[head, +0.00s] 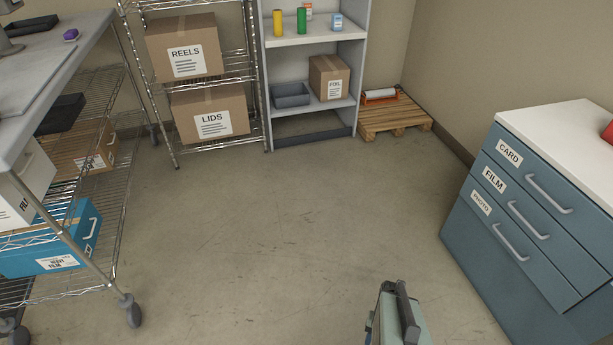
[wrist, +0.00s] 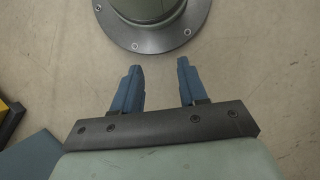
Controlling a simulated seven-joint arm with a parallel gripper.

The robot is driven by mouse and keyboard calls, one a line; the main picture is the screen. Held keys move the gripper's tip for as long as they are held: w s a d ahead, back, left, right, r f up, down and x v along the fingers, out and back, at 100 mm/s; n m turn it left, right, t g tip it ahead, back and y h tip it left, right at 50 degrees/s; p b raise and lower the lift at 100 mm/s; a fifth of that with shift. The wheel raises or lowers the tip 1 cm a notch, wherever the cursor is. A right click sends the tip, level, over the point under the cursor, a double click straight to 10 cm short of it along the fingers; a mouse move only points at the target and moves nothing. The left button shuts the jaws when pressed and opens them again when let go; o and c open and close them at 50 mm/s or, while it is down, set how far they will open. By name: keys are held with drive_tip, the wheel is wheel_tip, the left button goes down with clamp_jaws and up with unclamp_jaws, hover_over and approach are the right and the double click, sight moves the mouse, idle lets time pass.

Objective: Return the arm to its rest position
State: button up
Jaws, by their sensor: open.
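My gripper (wrist: 157,68) shows in the wrist view with its two blue fingers apart and nothing between them. It points toward a round, bolted grey-green base on the floor, which looks like my own. In the head view, a pale green and black part of my arm rises from the bottom edge, right of centre. The fingers cannot be made out there.
A blue drawer cabinet (head: 508,240) stands at the right. A wire-shelf cart (head: 72,190) stands at the left. At the back are boxed racks, a grey shelf unit (head: 315,38) and a wooden pallet (head: 393,118). The floor (head: 265,225) between is clear.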

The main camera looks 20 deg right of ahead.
drive_tip(key=s+a+f+n+g+h, duration=0.1)
drive_tip(key=a+n, duration=0.6)
drive_tip(key=a, duration=0.8)
drive_tip(key=shift+f+g+h, duration=0.5)
drive_tip(key=shift+g+h, duration=0.1)
drive_tip(key=shift+h, duration=0.5)
